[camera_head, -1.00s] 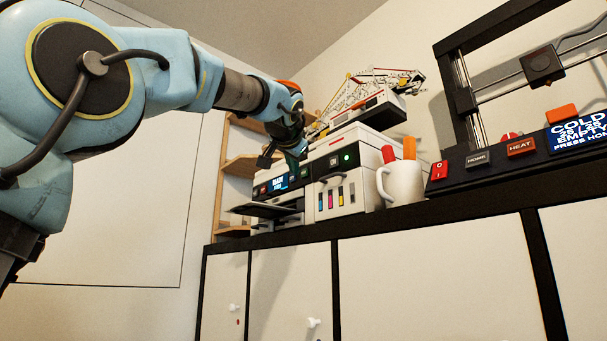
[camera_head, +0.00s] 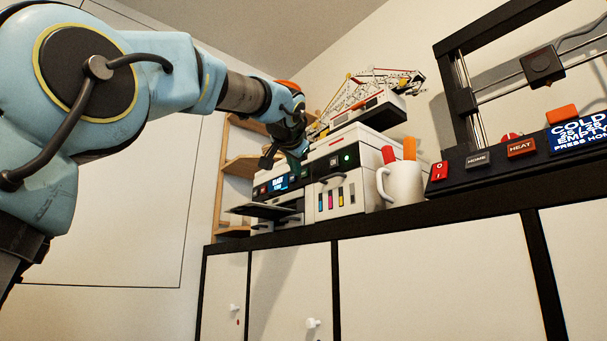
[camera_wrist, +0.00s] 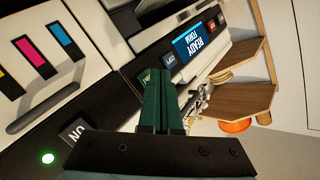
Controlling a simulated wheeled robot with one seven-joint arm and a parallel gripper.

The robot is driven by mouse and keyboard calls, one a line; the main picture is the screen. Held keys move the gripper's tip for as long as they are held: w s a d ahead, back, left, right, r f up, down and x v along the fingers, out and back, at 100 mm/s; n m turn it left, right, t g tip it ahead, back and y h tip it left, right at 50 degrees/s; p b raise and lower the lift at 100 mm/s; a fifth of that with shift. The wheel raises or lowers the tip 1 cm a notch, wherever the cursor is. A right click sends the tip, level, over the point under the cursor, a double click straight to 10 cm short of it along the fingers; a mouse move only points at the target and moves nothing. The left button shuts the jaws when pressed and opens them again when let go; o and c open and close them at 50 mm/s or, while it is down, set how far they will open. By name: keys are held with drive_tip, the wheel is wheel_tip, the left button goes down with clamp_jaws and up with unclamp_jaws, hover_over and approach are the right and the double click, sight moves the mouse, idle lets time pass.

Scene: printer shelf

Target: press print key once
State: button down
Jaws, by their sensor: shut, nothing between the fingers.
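The white and black printer (camera_head: 340,196) stands on the shelf, with a lit blue display (camera_head: 279,183) on its dark front panel. In the wrist view the display (camera_wrist: 192,41) shows upside-down text that seems to include READY. Beside it are a dark key (camera_wrist: 168,60) and a greenish key (camera_wrist: 144,76) partly hidden by my fingers; I cannot read the greenish key's label. My gripper (camera_wrist: 155,72) is shut and empty, its green fingertips right over the panel by these keys. I cannot tell whether they touch. In the head view my gripper (camera_head: 269,158) is in front of the panel.
A white mug (camera_head: 403,183) holding orange and red items stands right of the printer. A crane model (camera_head: 368,95) sits on top. A 3D printer with HOME and HEAT keys (camera_head: 521,148) is farther right. Wooden shelves (camera_head: 242,167) stand behind on the left.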

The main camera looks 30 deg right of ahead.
drive_tip(key=shift+w+d, duration=0.1)
drive_tip(key=shift+d, duration=0.45)
idle(0.6)
drive_tip(key=shift+a, duration=0.75)
drive_tip(key=shift+s+a+b, duration=0.2)
drive_tip(key=shift+a+b, duration=0.05)
drive_tip(key=shift+a, duration=0.6)
drive_tip(key=shift+s+a+b, duration=0.2)
drive_tip(key=shift+a+b, duration=0.05)
drive_tip(key=shift+a, duration=0.55)
drive_tip(key=shift+s+a+b, duration=0.2)
drive_tip(key=shift+a+b, duration=0.05)
drive_tip(key=shift+a, duration=0.6)
